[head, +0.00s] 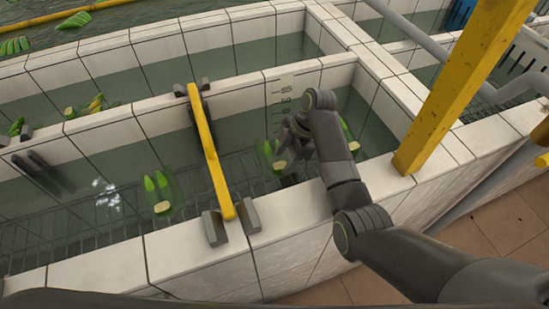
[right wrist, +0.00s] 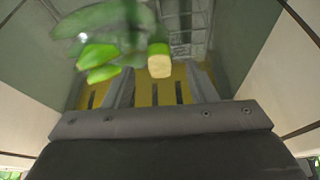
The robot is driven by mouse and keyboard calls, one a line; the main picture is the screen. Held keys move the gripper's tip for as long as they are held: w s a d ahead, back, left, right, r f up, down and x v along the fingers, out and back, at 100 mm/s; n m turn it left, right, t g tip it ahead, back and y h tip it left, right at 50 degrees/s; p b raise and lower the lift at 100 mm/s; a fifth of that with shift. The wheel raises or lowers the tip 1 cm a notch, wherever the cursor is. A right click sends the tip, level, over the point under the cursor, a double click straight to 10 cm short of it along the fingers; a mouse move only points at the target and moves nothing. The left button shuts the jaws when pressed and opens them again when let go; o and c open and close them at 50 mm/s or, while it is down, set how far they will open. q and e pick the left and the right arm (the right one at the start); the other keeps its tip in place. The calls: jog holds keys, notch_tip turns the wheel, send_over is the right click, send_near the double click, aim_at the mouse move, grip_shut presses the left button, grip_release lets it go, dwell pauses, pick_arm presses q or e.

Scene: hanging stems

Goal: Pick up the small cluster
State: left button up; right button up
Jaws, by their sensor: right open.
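My right gripper (head: 290,135) reaches down over the water of the near tank; its jaws are open. A small green banana cluster (head: 268,152) with a pale cut crown is right beside it, partly hidden by my gripper and arm. In the right wrist view a blurred green cluster (right wrist: 98,55) with a pale cut stem end lies just ahead of my open right gripper (right wrist: 158,88). I cannot tell whether it touches the fingers. Another small cluster (head: 160,195) floats further left in the same tank. My left gripper is not in view.
White tiled tank walls (head: 110,270) surround the water. A yellow bar (head: 210,155) with grey brackets spans the near tank left of my arm. A yellow post (head: 465,80) stands at the right. More green fruit (head: 345,128) shows behind my arm.

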jog(key=shift+x, duration=0.85)
jog(key=shift+c, duration=0.4)
jog(key=c, duration=1)
jog(key=shift+r, duration=0.1)
grip_shut()
jog(key=shift+r, duration=0.1)
